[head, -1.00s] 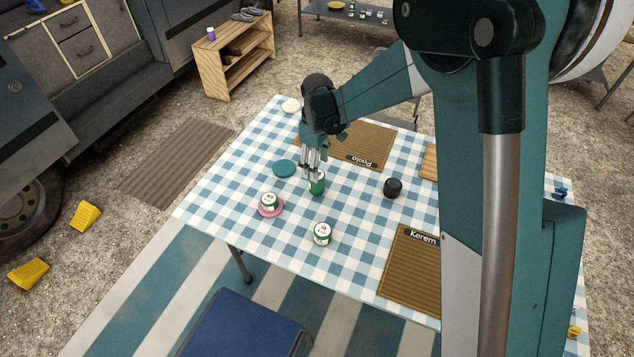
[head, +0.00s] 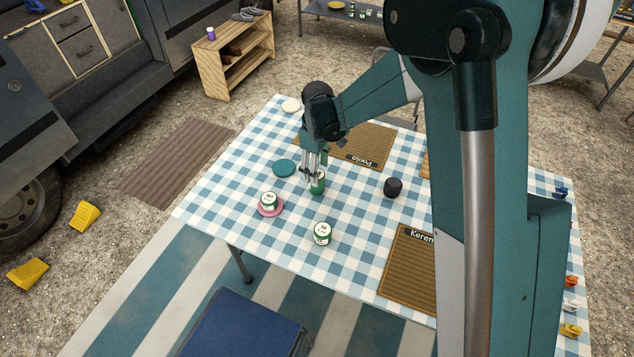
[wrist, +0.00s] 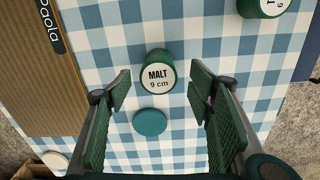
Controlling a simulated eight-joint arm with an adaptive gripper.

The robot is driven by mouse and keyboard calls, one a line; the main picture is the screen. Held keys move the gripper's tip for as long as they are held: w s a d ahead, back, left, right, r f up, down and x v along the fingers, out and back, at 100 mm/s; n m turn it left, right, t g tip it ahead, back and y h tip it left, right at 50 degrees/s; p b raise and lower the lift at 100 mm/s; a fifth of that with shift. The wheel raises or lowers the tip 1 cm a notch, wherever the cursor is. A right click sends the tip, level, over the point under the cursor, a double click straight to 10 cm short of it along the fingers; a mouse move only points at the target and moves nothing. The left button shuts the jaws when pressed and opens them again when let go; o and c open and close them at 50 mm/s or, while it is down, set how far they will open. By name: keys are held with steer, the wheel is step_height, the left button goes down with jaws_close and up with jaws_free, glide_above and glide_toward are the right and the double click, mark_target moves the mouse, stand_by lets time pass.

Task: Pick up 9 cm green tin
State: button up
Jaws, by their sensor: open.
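The 9 cm green tin (head: 318,187) stands upright on the checked tablecloth. In the wrist view its white lid (wrist: 157,79) reads "MALT 9 cm". My gripper (head: 312,175) is over the tin, pointing down, and hides part of it in the head view. In the wrist view my gripper (wrist: 161,85) is open, with one finger to each side of the tin and nothing held. I cannot tell exactly how far the fingertips are from it.
A teal disc (head: 284,168) lies left of the green tin. A black container (head: 393,187) stands to the right. Brown mats (head: 372,143) lie behind and right.

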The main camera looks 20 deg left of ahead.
mark_target(320, 189)
steer(key=shift+w+f+b, duration=0.15)
steer(key=shift+f+b, duration=0.4)
steer(key=shift+f, duration=2.05)
steer(key=c, duration=1)
